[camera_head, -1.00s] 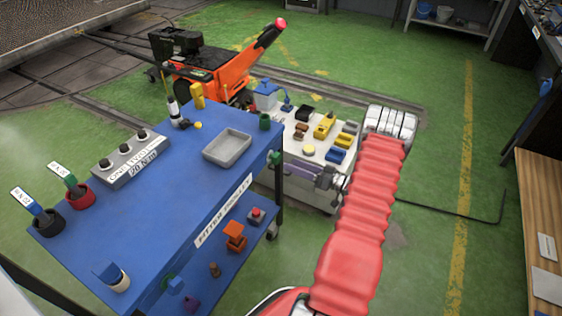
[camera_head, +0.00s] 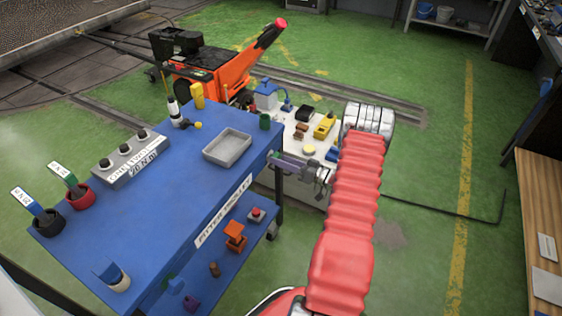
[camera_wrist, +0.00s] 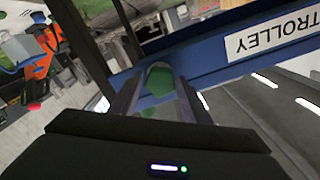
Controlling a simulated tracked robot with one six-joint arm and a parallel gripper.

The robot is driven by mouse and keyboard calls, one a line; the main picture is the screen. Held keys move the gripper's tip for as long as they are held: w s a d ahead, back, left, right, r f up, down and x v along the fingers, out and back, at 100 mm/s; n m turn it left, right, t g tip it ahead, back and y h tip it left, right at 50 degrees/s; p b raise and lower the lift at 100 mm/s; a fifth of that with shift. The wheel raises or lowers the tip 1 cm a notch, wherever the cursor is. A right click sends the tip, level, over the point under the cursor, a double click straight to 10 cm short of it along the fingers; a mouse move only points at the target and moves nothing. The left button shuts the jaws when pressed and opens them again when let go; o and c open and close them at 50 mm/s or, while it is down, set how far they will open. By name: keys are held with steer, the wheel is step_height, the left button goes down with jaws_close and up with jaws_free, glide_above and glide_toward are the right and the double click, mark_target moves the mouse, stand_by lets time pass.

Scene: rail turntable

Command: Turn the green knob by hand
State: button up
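The green knob (camera_wrist: 158,84) sits on the blue trolley's side, below its top, and shows between my two fingers in the wrist view. In the head view only a small green part of the knob (camera_head: 274,155) shows at the trolley's right edge. My gripper (camera_wrist: 157,90) is open, with one finger on each side of the knob; whether they touch it I cannot tell. In the head view my gripper (camera_head: 284,160) points left at the trolley's side, and my red arm sleeve hides part of the area behind it.
A lower shelf holds small parts. A white bench (camera_head: 300,150) with coloured blocks stands close behind my gripper.

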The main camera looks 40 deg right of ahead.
steer(key=shift+a, duration=0.1)
steer(key=c, duration=0.6)
steer(key=shift+m, duration=0.4)
steer(key=m, duration=1.8)
steer(key=shift+f+m, duration=0.1)
steer(key=shift+m, duration=0.2)
steer(key=o, duration=1)
